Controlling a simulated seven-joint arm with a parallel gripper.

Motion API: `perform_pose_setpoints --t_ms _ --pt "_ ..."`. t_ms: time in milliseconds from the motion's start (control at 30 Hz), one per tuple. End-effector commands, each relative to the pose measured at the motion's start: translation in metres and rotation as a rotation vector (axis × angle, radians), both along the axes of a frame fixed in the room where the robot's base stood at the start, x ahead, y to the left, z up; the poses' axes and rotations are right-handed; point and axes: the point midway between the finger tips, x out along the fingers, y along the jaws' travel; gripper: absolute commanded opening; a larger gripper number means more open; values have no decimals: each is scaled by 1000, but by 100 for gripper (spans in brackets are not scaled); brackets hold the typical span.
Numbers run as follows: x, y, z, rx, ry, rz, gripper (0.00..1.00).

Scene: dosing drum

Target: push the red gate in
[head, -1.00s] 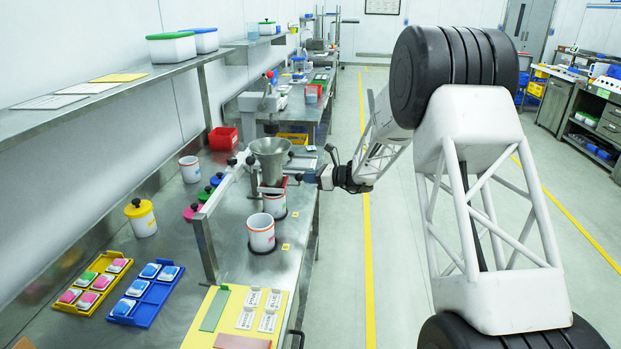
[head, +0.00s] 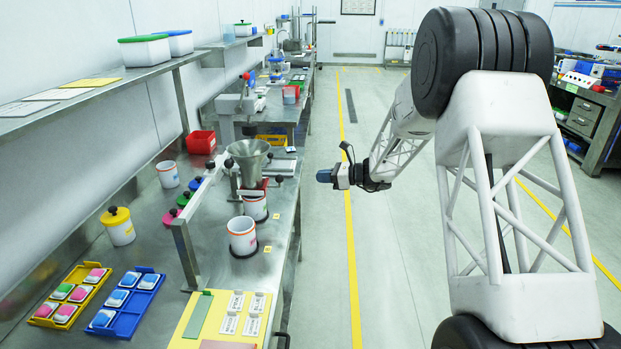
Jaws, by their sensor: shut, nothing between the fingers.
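The metal funnel (head: 249,158) stands in a frame on the near steel bench. A small strip of the red gate (head: 264,184) shows just below the funnel, with a dark knob (head: 279,181) at its right. I cannot tell how far in the gate sits. A white cup (head: 255,207) stands below it. My gripper (head: 322,176) is shut and empty, its blue tips pointing left. It is off to the right of the gate, past the bench edge and apart from it.
Another white cup (head: 242,236) stands in front of the funnel frame. A rail with coloured knobbed gates (head: 170,215) runs at its left. A red bin (head: 201,142), a yellow-lidded jar (head: 118,226) and a yellow board (head: 190,325) are on the bench. The aisle at right is clear.

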Motion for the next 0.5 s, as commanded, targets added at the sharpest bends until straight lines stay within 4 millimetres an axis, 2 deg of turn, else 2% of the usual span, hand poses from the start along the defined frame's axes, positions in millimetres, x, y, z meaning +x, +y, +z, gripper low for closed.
perform_pose_setpoints --t_ms 200,500 --pt "-3 -15 3 0 1 -2 0" --pt "-3 -18 3 0 1 -1 0"
